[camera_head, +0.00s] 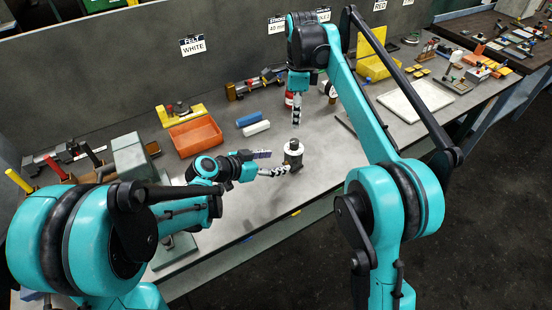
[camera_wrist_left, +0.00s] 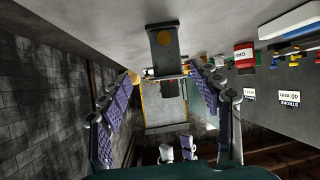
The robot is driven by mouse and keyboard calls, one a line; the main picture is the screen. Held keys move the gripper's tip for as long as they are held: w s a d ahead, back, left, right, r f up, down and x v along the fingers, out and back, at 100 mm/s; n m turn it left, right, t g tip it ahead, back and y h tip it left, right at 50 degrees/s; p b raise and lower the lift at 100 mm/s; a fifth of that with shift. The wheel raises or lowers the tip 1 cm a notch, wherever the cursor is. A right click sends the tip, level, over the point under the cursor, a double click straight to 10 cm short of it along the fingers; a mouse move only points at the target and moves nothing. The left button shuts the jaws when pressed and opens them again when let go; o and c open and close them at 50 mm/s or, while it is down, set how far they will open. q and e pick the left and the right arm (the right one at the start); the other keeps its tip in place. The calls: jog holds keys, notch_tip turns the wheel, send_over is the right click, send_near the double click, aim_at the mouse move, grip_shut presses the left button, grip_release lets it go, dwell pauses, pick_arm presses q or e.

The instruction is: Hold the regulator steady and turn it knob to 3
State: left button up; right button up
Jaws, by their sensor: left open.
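The regulator (camera_head: 293,160), a small dark upright body with a pale band, stands on the grey bench near its front edge. My left gripper (camera_head: 283,171) reaches it from the left with its fingers level and open, close to its lower part. In the left wrist view the dark object ahead, which looks like the regulator (camera_wrist_left: 165,48), lies between and beyond the spread fingers of my left gripper (camera_wrist_left: 162,74). I cannot tell if they touch it. My right gripper (camera_head: 296,122) points down just above the regulator, apart from it. The knob's markings are too small to read.
An orange bin (camera_head: 195,137), a blue cylinder (camera_head: 249,119) and a white cylinder (camera_head: 256,128) lie behind and left. A red can (camera_wrist_left: 243,55) shows in the left wrist view. A white tray (camera_head: 417,98) lies right. The bench around the regulator is clear.

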aim_at(288, 156)
pick_arm(q)
jog(key=shift+w+d+f+m+t+h, duration=0.15)
jog(key=shift+w+f+m+h, duration=0.15)
jog(key=shift+w, duration=0.25)
jog(key=shift+w+d+f+m+t+h, duration=0.2)
jog(key=shift+w+m+h, duration=0.1)
jog(key=shift+w, duration=0.25)
jog(key=shift+w+d+f, duration=0.1)
jog(key=shift+w, duration=0.05)
jog(key=x, duration=0.7)
jog(key=shift+w+d, duration=0.1)
jog(key=shift+d, duration=0.05)
